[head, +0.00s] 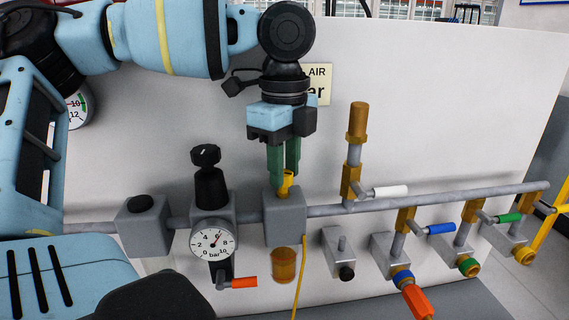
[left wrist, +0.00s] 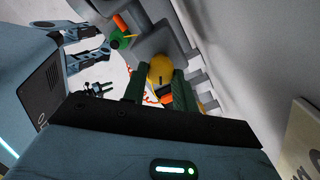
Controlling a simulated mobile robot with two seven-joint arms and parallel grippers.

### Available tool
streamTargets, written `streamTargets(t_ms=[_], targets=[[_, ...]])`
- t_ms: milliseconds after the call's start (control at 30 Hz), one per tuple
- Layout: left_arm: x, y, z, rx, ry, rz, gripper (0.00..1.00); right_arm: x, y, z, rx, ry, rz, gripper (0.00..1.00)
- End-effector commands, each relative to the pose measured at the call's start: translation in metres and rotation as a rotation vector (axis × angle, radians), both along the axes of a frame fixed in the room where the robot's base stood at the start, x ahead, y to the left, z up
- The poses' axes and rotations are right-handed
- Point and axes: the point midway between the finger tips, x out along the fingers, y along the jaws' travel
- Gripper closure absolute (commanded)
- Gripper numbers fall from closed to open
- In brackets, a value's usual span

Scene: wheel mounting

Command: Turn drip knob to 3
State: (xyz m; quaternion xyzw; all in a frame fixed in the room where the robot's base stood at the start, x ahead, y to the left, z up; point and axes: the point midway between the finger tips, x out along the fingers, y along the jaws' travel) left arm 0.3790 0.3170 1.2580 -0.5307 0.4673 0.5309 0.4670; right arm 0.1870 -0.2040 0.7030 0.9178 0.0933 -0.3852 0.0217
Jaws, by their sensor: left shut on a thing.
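The yellow drip knob (head: 287,183) stands on top of a grey block (head: 284,215) on the pipe, above an amber bowl (head: 284,265). My left gripper (head: 284,168) comes down from above, its green fingers shut on the knob. In the left wrist view the knob's round yellow top (left wrist: 161,67) shows between the two fingers (left wrist: 158,84). The fingers hide part of the knob, and its scale or number cannot be read. I cannot make out my right gripper.
To the left stand a black-knobbed regulator (head: 209,185) and its gauge (head: 213,240). An orange lever (head: 243,282) is below. A brass fitting (head: 357,122) and white lever (head: 390,192) rise at the right. Several valves hang further right. A yellow hose (head: 303,265) hangs beside the bowl.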

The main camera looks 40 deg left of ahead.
Motion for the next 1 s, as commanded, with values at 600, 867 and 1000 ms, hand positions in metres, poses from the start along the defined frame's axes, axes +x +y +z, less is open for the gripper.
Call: streamTargets(t_ms=[600,867,1000], targets=[[0.000,0.000,0.002,-0.001,-0.002,0.002,0.50,0.000,0.002,0.001,0.007,0.000,-0.007,0.64],[0.001,0.000,0.032,0.001,-0.005,0.003,0.50,-0.003,0.002,-0.003,0.006,0.008,-0.005,0.64],[0.001,0.000,0.055,0.001,-0.005,0.004,0.50,-0.004,0.001,-0.005,0.003,0.013,-0.002,0.64]])
